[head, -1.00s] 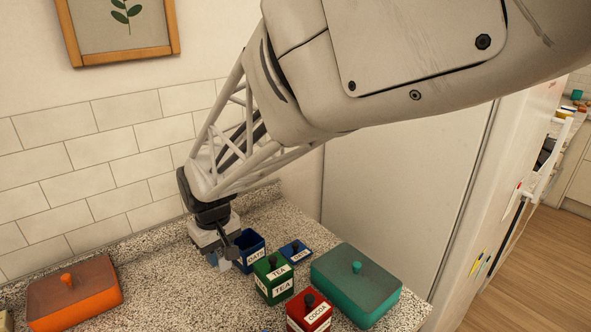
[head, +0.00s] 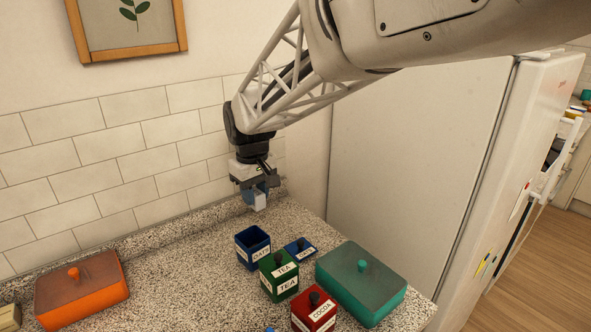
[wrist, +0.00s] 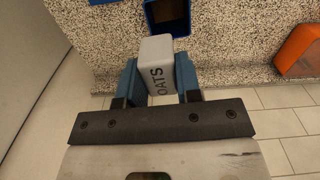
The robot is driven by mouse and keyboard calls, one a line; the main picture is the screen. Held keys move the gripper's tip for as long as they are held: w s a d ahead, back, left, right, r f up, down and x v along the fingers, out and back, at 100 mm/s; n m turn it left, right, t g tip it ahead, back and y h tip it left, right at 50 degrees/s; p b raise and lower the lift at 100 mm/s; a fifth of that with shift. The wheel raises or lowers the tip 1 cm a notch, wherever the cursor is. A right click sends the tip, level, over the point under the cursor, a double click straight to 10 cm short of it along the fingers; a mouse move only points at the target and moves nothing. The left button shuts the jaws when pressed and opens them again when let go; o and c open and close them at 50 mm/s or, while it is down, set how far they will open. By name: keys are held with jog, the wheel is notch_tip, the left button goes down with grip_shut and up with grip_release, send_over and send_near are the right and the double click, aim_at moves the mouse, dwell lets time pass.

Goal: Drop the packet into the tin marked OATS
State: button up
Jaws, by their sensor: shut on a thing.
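My gripper (head: 259,194) is shut on a pale grey packet (head: 260,203) and holds it in the air above the counter. In the wrist view the packet (wrist: 158,62) is marked OATS and sits between my two blue fingers. The OATS tin (head: 253,250) is blue, square and open at the top. It stands on the counter below my gripper, and the packet is apart from it. The tin's rim (wrist: 150,22) shows just beyond the packet in the wrist view. A blue lid with a dark knob (head: 301,249) lies flat to the right of the tin.
A green TEA tin (head: 278,279) and a red COCOA tin (head: 314,312), both lidded, stand in front of the OATS tin. A teal box (head: 361,283) is at right, an orange box (head: 82,288) at left. The counter between is mostly clear; a tiled wall (head: 130,150) is behind.

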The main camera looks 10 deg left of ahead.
jog(key=shift+f, duration=0.15)
jog(key=shift+f, duration=2.9)
jog(key=o, duration=1)
jog(key=shift+r, duration=0.1)
jog(key=shift+r, duration=3.85)
